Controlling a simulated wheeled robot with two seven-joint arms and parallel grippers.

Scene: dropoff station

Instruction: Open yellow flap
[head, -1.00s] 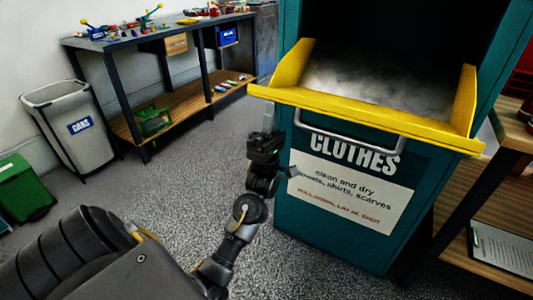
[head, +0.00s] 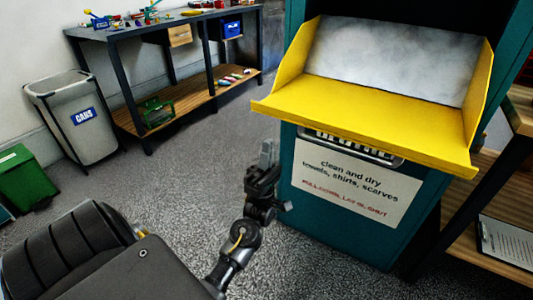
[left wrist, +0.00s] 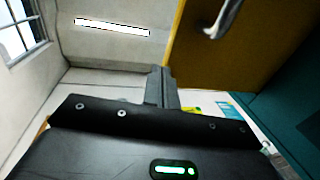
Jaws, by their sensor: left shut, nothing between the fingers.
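The yellow flap (head: 375,122) is on the front of a teal clothes bin (head: 345,235). It is tilted down and open, with its inner side facing up and a grey panel (head: 395,58) behind it. The flap's handle (head: 395,161) is mostly hidden under its front edge. In the left wrist view the flap's underside (left wrist: 225,65) and part of the handle (left wrist: 225,18) show at the upper right. My left gripper (head: 267,152) is shut and empty, just left of the bin and below the flap's left corner, apart from the handle. My right gripper is not in view.
A grey cans bin (head: 75,125) and a green bin (head: 25,178) stand at the left. A workbench (head: 165,28) with small objects runs along the back wall. A wooden shelf (head: 465,225) stands close to the bin's right. The carpet in between is clear.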

